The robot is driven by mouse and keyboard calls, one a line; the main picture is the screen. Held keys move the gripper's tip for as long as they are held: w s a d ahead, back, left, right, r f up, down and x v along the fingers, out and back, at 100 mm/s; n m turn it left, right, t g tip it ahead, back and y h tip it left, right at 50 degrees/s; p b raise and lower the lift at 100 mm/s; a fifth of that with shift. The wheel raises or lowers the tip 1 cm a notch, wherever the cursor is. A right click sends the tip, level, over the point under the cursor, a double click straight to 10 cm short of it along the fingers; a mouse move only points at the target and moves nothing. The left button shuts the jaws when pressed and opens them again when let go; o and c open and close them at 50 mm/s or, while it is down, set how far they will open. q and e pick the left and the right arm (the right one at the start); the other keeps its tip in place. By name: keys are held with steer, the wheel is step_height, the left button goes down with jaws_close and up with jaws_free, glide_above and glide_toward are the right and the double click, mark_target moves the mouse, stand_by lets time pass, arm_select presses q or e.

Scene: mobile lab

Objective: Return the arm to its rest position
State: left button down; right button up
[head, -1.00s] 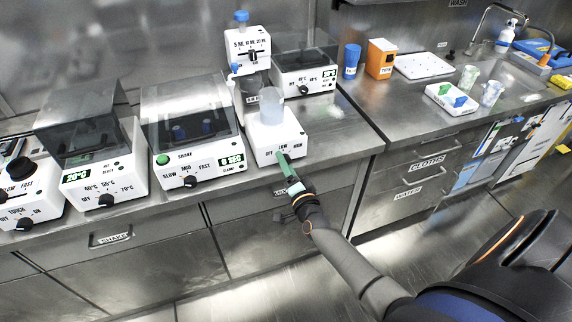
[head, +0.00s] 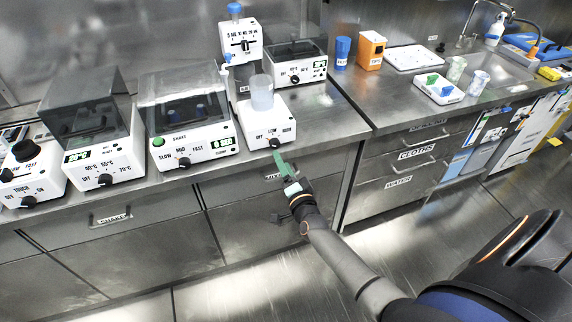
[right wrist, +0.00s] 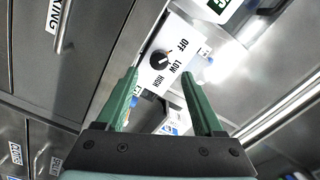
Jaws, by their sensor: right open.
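My right gripper (head: 283,166) is in front of the counter's front edge, below a white device (head: 262,122) with a dark knob (head: 274,142) marked OFF, LOW and HIGH. In the right wrist view my right gripper (right wrist: 160,78) has its two green fingers apart with nothing between them. The knob (right wrist: 160,58) shows beyond the fingertips, apart from them. My right arm reaches in from the lower right. My left gripper is not in view.
A clear beaker (head: 262,92) stands on the knob device. A shaker (head: 185,115) and a heater box (head: 95,140) stand to its left. Drawers (head: 262,190) line the counter's front. The floor (head: 235,290) in front is clear.

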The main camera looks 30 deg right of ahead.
steer(key=shift+s+a+r, duration=0.1)
steer(key=shift+s+a, duration=0.05)
steer(key=shift+s, duration=0.35)
steer(key=shift+w, duration=0.1)
steer(key=s+a+f+n+g+y, duration=0.2)
steer(key=s+a+n, duration=0.3)
steer(key=s, duration=0.4)
steer(key=s+a+f+n+g+y+p, duration=0.1)
steer(key=s+a+f+n+g+y, duration=0.1)
steer(key=s+a+f+n, duration=0.3)
steer(key=s+a+f+n+g+y, duration=0.2)
steer(key=s+n, duration=0.5)
steer(key=s, duration=0.6)
steer(key=a+f+g, duration=0.1)
steer(key=a+g, duration=0.1)
steer(key=a, duration=0.1)
steer(key=shift+s+a+f, duration=0.15)
steer(key=shift+s+a, duration=0.1)
stand_by(0.7)
